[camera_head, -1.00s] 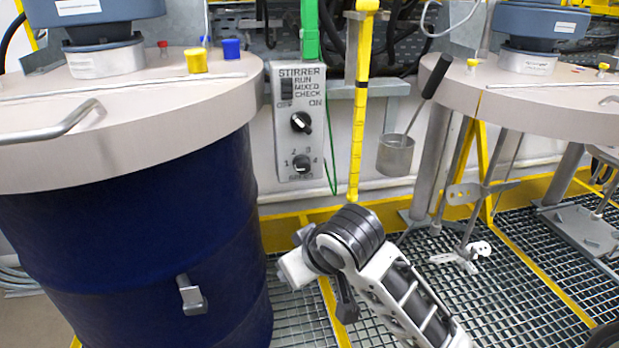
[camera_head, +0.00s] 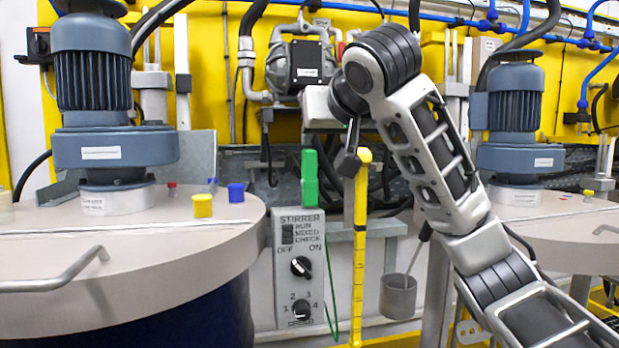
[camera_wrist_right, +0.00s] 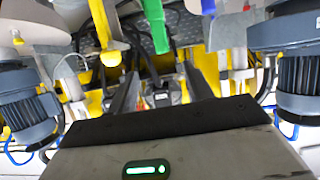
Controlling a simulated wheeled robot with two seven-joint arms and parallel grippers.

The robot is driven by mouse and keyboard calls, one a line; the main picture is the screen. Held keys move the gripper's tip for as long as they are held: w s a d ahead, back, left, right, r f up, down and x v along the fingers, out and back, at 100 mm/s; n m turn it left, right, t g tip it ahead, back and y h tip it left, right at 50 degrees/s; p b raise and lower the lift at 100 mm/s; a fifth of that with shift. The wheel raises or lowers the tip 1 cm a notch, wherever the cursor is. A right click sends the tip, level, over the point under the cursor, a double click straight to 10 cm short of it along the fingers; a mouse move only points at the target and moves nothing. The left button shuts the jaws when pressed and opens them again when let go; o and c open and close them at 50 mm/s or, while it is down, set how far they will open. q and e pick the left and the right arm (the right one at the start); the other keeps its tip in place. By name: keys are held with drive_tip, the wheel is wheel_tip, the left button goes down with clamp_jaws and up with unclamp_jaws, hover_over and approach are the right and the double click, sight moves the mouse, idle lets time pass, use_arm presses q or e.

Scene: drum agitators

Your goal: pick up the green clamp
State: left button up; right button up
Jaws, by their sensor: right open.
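The green clamp (camera_head: 309,178) stands upright at the top edge of the grey stirrer switch box, in the middle of the head view. It also shows in the right wrist view (camera_wrist_right: 156,24), near the top. My right gripper (camera_head: 349,162) is up and to the right of the clamp in the head view, apart from it. In the right wrist view its two dark fingers (camera_wrist_right: 160,88) are spread with nothing between them. The clamp lies beyond the fingertips there. My left gripper is not in view.
A yellow marked rod (camera_head: 360,250) hangs right of the switch box (camera_head: 299,265), close to the clamp. A metal cup (camera_head: 397,296) hangs farther right. Drum lids with blue motors (camera_head: 92,70) stand on both sides. Hoses and a pump (camera_head: 303,68) are behind.

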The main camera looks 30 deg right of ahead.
sight(313, 156)
drive_tip(key=p+x, duration=0.1)
drive_tip(key=x, duration=0.9)
drive_tip(key=shift+p+x, duration=0.95)
drive_tip(key=shift+x, duration=1.65)
drive_tip(key=shift+r, duration=0.15)
drive_tip(key=c, duration=1.1)
